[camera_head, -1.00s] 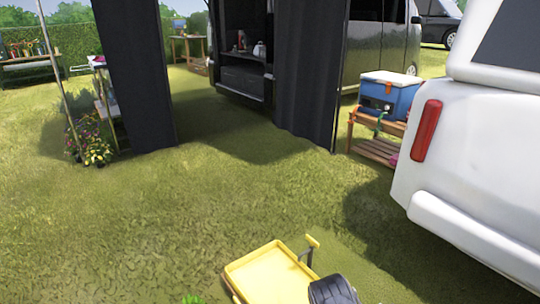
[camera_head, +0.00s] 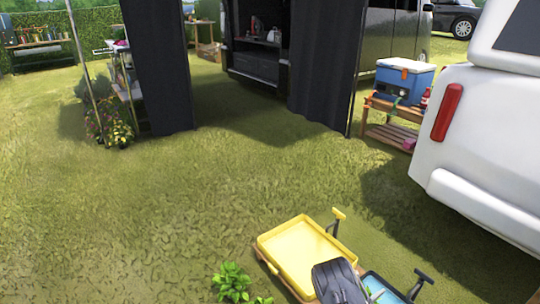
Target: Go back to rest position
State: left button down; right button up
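Neither of my grippers shows clearly in the head view. A dark grey rounded shape (camera_head: 338,284) stands at the bottom edge, in front of the trays. It may be part of my own arm, but I cannot tell, and no fingertips show on it. Whether my grippers hold anything cannot be seen.
A yellow tray with a handle (camera_head: 300,250) and a blue tray (camera_head: 383,294) lie low at the bottom, near a green plant (camera_head: 232,281). A white vehicle (camera_head: 480,140) and a bench with a blue cooler (camera_head: 404,80) stand right. Dark curtains (camera_head: 323,65) hang behind. The middle grass is open.

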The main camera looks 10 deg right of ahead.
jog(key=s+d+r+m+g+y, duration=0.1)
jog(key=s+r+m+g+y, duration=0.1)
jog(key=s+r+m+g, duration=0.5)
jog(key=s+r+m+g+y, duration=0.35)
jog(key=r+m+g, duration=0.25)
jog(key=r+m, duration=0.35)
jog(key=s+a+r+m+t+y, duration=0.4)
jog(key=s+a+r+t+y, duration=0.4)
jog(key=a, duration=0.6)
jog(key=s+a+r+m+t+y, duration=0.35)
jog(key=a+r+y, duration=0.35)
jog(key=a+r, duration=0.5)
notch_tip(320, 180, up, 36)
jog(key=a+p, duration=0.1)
jog(key=p, duration=3.7)
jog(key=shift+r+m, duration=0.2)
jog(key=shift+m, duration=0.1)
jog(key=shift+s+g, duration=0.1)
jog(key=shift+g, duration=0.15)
